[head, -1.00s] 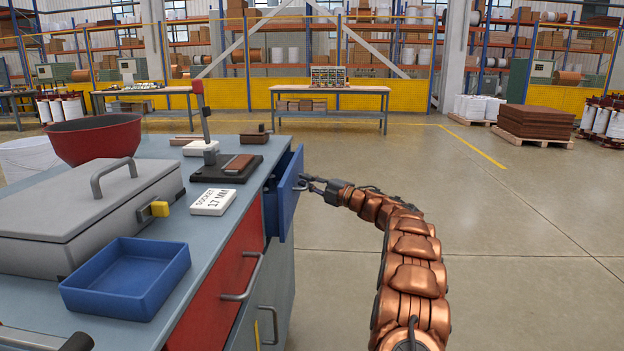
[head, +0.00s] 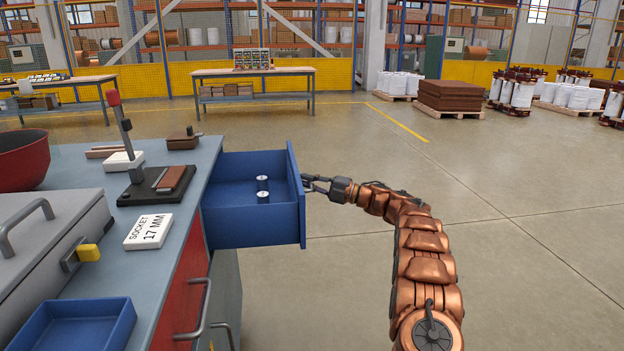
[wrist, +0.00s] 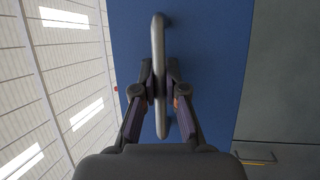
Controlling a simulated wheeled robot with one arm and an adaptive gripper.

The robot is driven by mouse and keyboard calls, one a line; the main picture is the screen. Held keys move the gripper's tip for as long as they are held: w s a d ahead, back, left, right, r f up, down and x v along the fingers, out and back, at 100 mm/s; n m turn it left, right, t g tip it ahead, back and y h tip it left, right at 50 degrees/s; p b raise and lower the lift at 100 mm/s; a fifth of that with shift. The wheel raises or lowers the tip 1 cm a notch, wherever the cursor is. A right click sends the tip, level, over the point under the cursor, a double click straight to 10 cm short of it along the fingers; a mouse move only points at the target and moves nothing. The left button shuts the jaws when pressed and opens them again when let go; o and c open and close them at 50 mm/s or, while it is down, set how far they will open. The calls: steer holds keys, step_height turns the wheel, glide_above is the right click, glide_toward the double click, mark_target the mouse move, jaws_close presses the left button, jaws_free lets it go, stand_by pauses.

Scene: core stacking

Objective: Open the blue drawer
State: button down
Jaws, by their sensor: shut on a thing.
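The blue drawer (head: 250,222) stands pulled well out from the right side of the workbench in the head view. Two small metal cylinders (head: 263,189) stand upright inside it. My gripper (head: 312,184) is at the outer face of the drawer front. In the wrist view my gripper (wrist: 160,85) is shut on the grey bar handle (wrist: 158,40) of the drawer, one finger on each side. The blue drawer front (wrist: 205,60) fills the middle of that view.
The workbench top (head: 190,205) holds a grey lidded box (head: 50,235), a blue tray (head: 75,325), a red bowl (head: 22,160), a white "SOCKET 17 MM" block (head: 148,231) and a small stand (head: 158,187). A red drawer (head: 185,300) is nearer me. The floor (head: 520,250) at right is clear.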

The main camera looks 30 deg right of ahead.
steer(key=shift+s+d, duration=0.1)
steer(key=c, duration=1.2)
jaws_free()
steer(key=v, duration=1.2)
